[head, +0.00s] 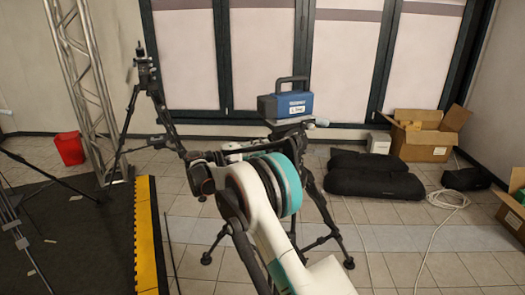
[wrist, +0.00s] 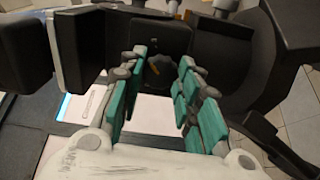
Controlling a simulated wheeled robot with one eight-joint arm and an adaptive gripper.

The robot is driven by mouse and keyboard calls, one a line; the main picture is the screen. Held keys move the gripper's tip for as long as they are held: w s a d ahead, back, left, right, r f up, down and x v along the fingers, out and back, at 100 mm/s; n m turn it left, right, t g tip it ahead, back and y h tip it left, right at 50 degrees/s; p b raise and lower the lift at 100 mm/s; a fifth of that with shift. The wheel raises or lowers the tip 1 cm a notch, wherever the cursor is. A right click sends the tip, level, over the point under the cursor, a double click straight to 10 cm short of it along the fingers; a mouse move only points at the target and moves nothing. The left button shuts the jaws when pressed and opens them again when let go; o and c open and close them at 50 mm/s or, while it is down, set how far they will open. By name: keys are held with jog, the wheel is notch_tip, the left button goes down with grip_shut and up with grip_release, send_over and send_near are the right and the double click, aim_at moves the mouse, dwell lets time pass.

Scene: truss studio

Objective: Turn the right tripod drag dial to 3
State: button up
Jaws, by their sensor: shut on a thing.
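The right tripod (head: 312,200) stands behind my arm in the head view, with a blue box-like device (head: 292,104) on its head. In the wrist view a dark round drag dial (wrist: 160,69) with a small orange pointer mark shows on a black housing (wrist: 160,36). My gripper (wrist: 163,62), with teal-padded fingers, is shut on the dial, one finger on each side. Its numbers are too small to read.
Another tripod (head: 146,80) stands at the left near a truss tower (head: 88,90) and a red bin (head: 69,148). Black bags (head: 372,182), a cardboard box (head: 425,145) and a white cable (head: 445,199) lie at the right. A yellow-edged ramp (head: 148,235) borders the dark mat.

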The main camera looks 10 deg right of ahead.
jog(key=m, duration=0.4)
jog(key=shift+m, duration=0.3)
dwell(0.3)
jog(key=o, duration=1.1)
jog(key=shift+c, duration=0.2)
jog(key=s+a, duration=0.2)
jog(key=a, duration=0.9)
jog(key=shift+s+a, duration=0.15)
jog(key=shift+a, duration=0.25)
